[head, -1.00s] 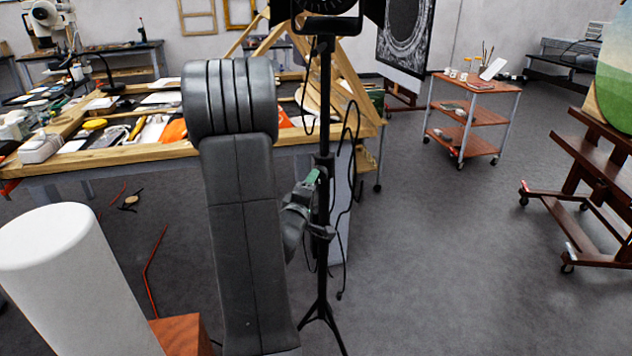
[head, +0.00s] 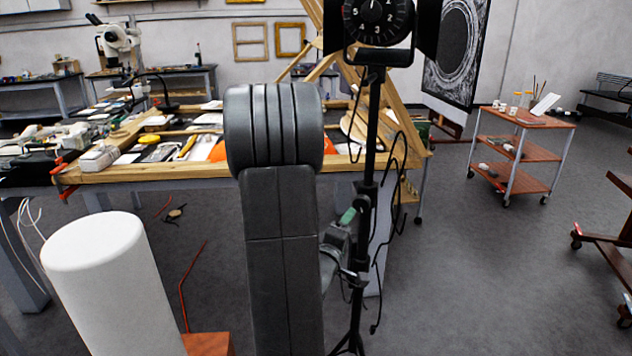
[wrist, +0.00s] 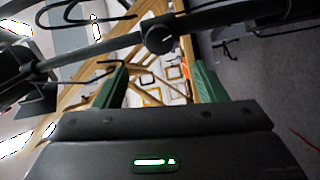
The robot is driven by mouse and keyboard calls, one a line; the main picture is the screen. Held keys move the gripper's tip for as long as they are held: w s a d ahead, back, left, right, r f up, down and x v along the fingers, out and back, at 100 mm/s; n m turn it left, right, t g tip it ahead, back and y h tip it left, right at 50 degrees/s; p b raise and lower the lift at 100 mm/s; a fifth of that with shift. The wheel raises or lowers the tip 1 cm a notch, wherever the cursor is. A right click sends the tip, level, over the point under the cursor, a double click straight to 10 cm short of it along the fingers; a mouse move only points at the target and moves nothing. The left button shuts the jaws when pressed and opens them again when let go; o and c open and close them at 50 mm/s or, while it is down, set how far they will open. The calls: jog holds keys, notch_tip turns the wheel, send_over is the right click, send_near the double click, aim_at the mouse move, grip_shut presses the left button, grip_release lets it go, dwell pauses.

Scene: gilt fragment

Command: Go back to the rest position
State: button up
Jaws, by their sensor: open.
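My gripper shows in the wrist view (wrist: 157,88) with its two green fingers spread apart. Nothing is between the fingertips. In the head view my arm stands upright in the middle, and only a small part near the gripper, with a green patch, shows at its right side, close to the black light stand (head: 371,150). The stand's pole and knob also cross the top of the wrist view (wrist: 160,38), just beyond the fingers. I cannot tell whether gripper and stand touch.
A wooden-edged workbench (head: 140,175) with tools and papers stands behind my arm. A red-brown shelf cart (head: 520,119) is at the right, and part of an easel (head: 600,243) is at the right edge. The grey floor (head: 475,270) between is clear.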

aim_at(360, 205)
jog(key=p+x, duration=0.1)
jog(key=x, duration=1.1)
jog(key=shift+w+d, duration=0.15)
jog(key=shift+w, duration=0.05)
